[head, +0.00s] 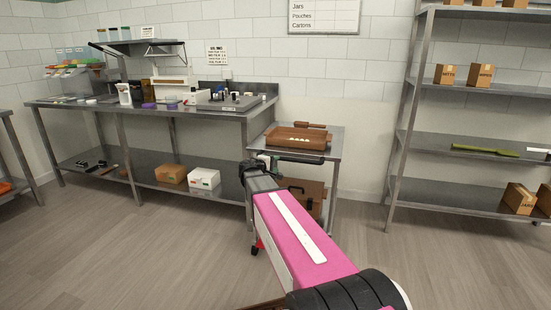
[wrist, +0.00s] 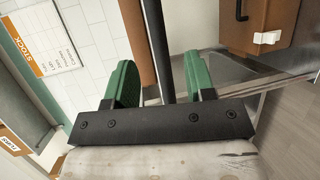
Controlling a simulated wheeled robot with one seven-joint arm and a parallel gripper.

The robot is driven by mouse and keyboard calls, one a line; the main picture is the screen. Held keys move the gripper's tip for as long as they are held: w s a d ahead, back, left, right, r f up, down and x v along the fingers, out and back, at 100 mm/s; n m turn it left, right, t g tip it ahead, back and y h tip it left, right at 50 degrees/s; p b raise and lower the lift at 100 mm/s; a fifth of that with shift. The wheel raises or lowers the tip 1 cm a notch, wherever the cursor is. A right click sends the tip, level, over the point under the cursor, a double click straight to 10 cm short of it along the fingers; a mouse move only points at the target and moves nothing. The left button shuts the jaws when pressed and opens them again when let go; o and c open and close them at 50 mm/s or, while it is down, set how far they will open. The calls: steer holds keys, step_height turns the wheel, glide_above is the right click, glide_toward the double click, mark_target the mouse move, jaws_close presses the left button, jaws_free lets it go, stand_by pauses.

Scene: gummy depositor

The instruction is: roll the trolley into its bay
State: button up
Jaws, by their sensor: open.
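The trolley (head: 338,146) is a small steel cart between the workbench and the right-hand rack. It carries a brown wooden tray on top and a brown case below. My gripper (head: 283,158) is at its front left, and my arm hides much of that side. In the wrist view my gripper (wrist: 160,82) is open, with its green fingers either side of a dark bar (wrist: 158,45). The bar looks like part of the trolley's handle; I cannot tell whether a finger touches it. No marked bay is clearly visible.
The steel workbench (head: 180,112) stands directly left of the trolley, loaded with kitchen items. A steel rack (head: 398,150) with boxes stands to the right, with a gap of floor (head: 362,215) between. The floor in front is clear.

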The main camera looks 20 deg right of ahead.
mark_target(285, 159)
steer(key=x, duration=1)
steer(key=shift+w+d+r, duration=0.15)
steer(key=shift+w, duration=0.3)
jaws_close()
